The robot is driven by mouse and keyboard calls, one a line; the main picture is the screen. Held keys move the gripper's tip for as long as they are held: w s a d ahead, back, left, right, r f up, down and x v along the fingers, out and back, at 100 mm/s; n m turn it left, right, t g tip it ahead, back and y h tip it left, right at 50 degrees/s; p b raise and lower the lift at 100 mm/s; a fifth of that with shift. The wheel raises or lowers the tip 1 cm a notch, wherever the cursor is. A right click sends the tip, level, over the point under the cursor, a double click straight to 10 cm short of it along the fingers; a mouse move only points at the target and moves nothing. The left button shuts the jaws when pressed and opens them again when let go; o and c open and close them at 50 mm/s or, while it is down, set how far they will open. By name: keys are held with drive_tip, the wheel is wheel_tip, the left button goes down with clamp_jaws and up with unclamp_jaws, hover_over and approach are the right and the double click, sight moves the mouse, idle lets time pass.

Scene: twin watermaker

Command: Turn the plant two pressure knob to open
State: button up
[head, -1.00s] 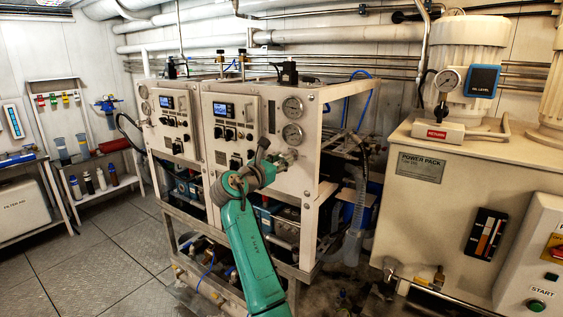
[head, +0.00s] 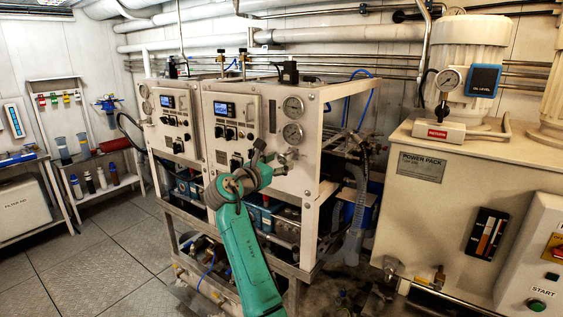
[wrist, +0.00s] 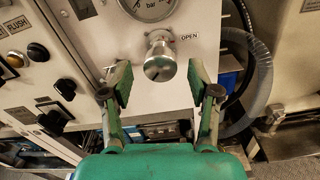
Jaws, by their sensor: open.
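The pressure knob (wrist: 159,60) is a round silver metal knob on the pale panel, just below a gauge marked "bar". An "OPEN" label (wrist: 189,37) is printed to its right. In the head view the knob (head: 291,154) shows low on the right-hand panel, under two gauges. My gripper (wrist: 160,84) is open, one finger on each side and slightly below the knob in the wrist picture. I see no finger touching the knob. In the head view my gripper (head: 270,158) is just left of the knob, partly hidden by its own wrist.
Black selector knobs (wrist: 38,52) and a "FLUSH" button (wrist: 17,24) sit left of the knob. A grey ribbed hose (wrist: 262,75) hangs to the right. The white frame post (head: 312,145) edges the panel. The power pack (head: 430,190) stands further right.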

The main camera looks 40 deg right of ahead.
drive_tip(key=v, duration=1)
drive_tip(key=shift+a, duration=0.1)
